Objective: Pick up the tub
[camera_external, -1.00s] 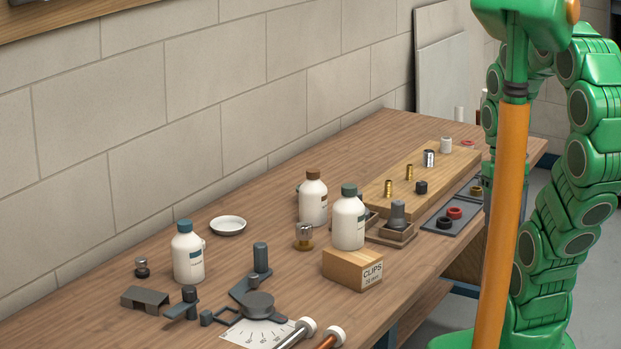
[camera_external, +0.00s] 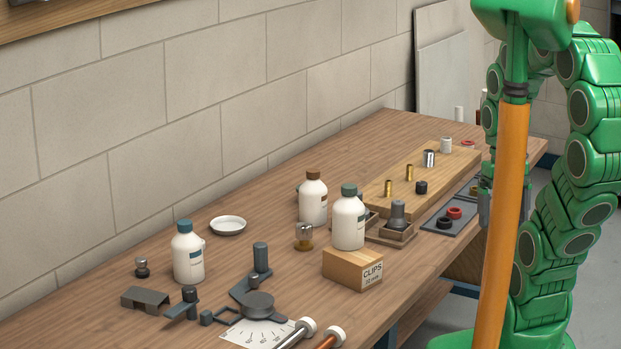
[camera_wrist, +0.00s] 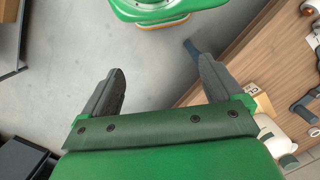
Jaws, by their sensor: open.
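My gripper (camera_wrist: 162,82) is open and empty in the wrist view, with bare floor between its fingers. In the external view it (camera_external: 485,205) hangs at the bench's right edge, partly hidden by an orange post. No thing is clearly a tub. A shallow white dish (camera_external: 228,226) lies near the wall, far from my gripper. I cannot tell which of these is the tub.
White bottles stand on the bench with blue (camera_external: 188,258), green (camera_external: 348,222) and brown (camera_external: 313,203) caps. A CLIPS block (camera_external: 352,269) sits at the front edge. The wooden board (camera_external: 440,172) carries small fittings. A grey tray (camera_external: 436,228) holds rings.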

